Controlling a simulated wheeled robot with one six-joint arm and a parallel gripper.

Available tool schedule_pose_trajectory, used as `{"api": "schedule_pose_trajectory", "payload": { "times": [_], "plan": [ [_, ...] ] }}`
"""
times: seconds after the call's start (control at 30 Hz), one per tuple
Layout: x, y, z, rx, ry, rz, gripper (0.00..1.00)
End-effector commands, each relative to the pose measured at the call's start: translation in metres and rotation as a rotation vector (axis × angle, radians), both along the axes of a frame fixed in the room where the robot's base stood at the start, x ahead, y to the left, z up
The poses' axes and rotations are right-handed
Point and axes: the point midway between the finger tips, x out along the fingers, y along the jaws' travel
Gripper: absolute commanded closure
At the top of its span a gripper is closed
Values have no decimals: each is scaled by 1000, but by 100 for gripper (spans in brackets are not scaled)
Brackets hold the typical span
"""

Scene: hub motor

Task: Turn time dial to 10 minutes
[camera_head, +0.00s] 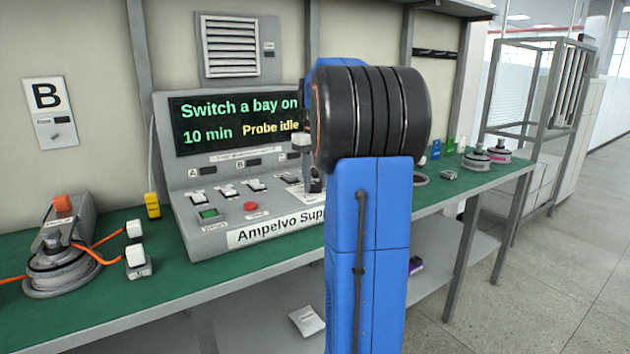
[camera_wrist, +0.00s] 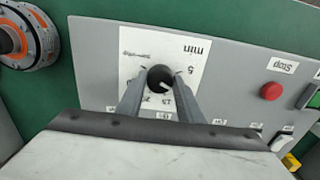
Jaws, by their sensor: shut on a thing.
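The time dial (camera_wrist: 160,78) is a dark round knob on a white scale plate marked "min" in the wrist view. The numbers 5 and 15 show beside it, upside down; other marks are partly covered. A light pointer mark shows on the knob's lower right part. My gripper (camera_wrist: 160,74) is shut on the dial, one finger on each side. In the head view the grey supply console (camera_head: 282,233) has a display (camera_head: 236,122) reading "Switch a bay on", "10 min" and "Probe idle". My arm hides the dial there.
A red stop button (camera_head: 250,206), a green button (camera_head: 209,213) and several bay switches (camera_head: 228,190) sit left of the dial in the head view. A hub motor (camera_head: 62,268) with orange cables lies at the bench's left. The green bench top (camera_head: 180,270) is clear before the console.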

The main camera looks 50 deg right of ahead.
Motion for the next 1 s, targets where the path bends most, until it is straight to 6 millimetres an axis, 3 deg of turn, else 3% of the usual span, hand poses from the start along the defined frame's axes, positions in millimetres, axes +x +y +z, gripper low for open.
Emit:
{"api": "schedule_pose_trajectory", "payload": {
  "times": [0.07, 0.1, 0.17, 0.57, 0.77, 1.0],
  "plan": [
    [0, 0, 1, -1, -2, 0, 89],
    [0, 0, 1, -1, -2, 0, 62],
    [0, 0, 1, -1, -2, 0, 48],
    [0, 0, 5, -1, -2, -1, 48],
    [0, 0, 33, -2, -3, -1, 48],
    [1, -1, 81, -3, -3, -1, 48]
  ]
}}
